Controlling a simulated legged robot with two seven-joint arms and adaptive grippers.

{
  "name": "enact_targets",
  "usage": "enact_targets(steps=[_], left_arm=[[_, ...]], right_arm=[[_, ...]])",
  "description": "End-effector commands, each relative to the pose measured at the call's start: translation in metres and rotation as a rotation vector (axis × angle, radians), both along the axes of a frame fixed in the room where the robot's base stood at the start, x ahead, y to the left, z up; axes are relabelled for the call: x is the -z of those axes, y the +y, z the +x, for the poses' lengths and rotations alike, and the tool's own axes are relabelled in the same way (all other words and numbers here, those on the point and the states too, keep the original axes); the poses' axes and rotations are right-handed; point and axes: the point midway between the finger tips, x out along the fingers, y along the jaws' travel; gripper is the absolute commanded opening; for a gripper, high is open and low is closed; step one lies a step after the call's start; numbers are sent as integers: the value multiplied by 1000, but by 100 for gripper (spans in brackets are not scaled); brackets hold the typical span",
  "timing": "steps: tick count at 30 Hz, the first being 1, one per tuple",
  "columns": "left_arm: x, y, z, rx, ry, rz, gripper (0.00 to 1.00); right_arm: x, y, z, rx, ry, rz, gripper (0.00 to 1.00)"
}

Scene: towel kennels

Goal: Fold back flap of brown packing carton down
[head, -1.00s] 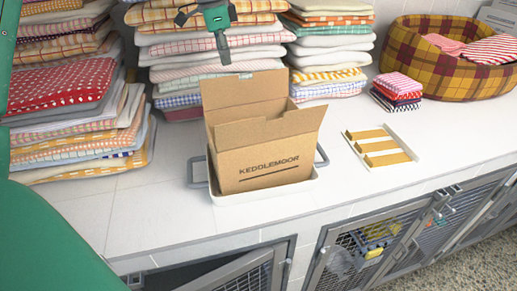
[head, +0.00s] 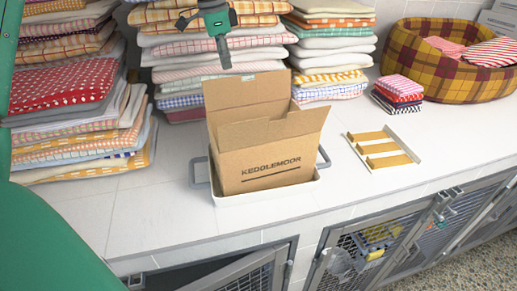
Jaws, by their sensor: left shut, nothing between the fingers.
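The brown packing carton (head: 265,165) stands in a white tray (head: 268,192) with grey handles, on the white tiled counter. Its printed front face reads "KEDDLEMOOR". The back flap (head: 247,92) stands up at the rear of the carton. Other flaps are raised at the right side and across the opening; the inside is mostly hidden. My left gripper (head: 225,62) is shut and empty. It shows above the back flap's upper edge, apart from it in the picture, in front of a towel stack. My right gripper is not in view.
Tall stacks of folded towels (head: 75,90) line the back and left. A small towel pile (head: 398,93), a plaid basket (head: 450,60) and a white tray with yellowish bars (head: 383,149) lie to the right. Wire kennel doors (head: 370,250) are below; the counter's left front is clear.

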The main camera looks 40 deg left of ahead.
Motion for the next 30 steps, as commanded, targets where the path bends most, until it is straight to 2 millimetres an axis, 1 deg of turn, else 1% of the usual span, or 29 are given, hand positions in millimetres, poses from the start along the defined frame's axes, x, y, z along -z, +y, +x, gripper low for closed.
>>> enact_targets(steps=[17, 30], left_arm=[[0, -2, 0, 1, 0, 2, 0], [20, 0, 0, 0, 1, 0, 0]], right_arm=[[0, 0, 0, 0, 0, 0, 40], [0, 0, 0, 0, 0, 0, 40]])
